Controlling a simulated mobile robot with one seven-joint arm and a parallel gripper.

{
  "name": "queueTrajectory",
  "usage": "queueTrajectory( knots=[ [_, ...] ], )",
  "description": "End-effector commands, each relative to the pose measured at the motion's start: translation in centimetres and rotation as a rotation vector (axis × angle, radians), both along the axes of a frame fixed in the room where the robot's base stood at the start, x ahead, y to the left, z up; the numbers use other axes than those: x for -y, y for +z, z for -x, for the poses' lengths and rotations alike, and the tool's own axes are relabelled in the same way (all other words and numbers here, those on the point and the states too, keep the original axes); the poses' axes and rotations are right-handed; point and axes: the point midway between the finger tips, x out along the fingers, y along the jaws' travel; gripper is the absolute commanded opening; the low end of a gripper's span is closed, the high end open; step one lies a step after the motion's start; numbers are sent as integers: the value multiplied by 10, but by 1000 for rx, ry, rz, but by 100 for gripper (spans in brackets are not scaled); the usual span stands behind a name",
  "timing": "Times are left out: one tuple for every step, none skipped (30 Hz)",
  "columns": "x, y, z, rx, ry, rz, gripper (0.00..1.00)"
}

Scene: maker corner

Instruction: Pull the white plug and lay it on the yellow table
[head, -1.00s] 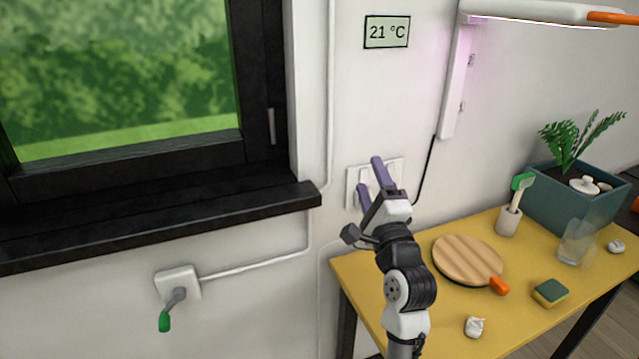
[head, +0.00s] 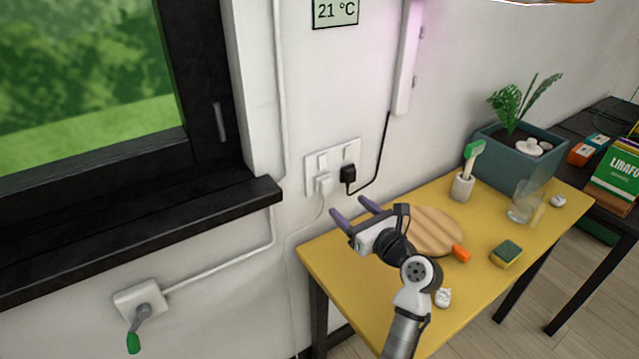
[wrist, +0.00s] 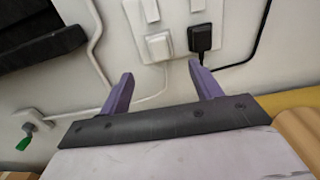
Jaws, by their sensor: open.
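The white plug (head: 324,184) sits in the left side of the wall socket plate (head: 333,160), with a thin white cord hanging down the wall. It also shows in the wrist view (wrist: 159,46), ahead of my gripper and between the lines of its two fingers. My gripper (head: 354,208) is open and empty, below and slightly right of the plug in the head view, apart from it. In the wrist view its purple fingers (wrist: 160,84) point toward the wall. The yellow table (head: 345,290) stands at the right, against the wall.
A black plug (head: 348,174) with a black cord sits just right of the white one. The table bears a round wooden board (head: 436,228), a sponge (head: 506,254), a glass (head: 524,203) and a planter (head: 520,155). The black window sill (head: 150,225) juts out at left.

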Motion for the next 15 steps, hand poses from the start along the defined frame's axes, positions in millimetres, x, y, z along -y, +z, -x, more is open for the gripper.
queueTrajectory(
  knots=[
    [0,0,0,1,0,1,64],
    [-1,0,0,1,0,1,64],
    [-1,0,-1,1,1,2,64],
    [-2,0,-2,1,1,2,64],
    [-3,-1,-3,2,1,1,64],
    [-5,-1,-5,3,2,2,64],
    [-6,-2,-8,3,2,2,64],
    [-8,-2,-10,3,2,3,64],
    [-11,-2,-14,4,2,3,64],
    [-13,-2,-17,3,3,3,64],
    [-16,-3,-20,3,3,3,64],
    [-19,-3,-25,4,3,4,64],
    [-22,-3,-29,4,2,4,64],
    [-25,-3,-33,4,3,3,64],
    [-28,-3,-37,4,2,3,64]
  ],
)
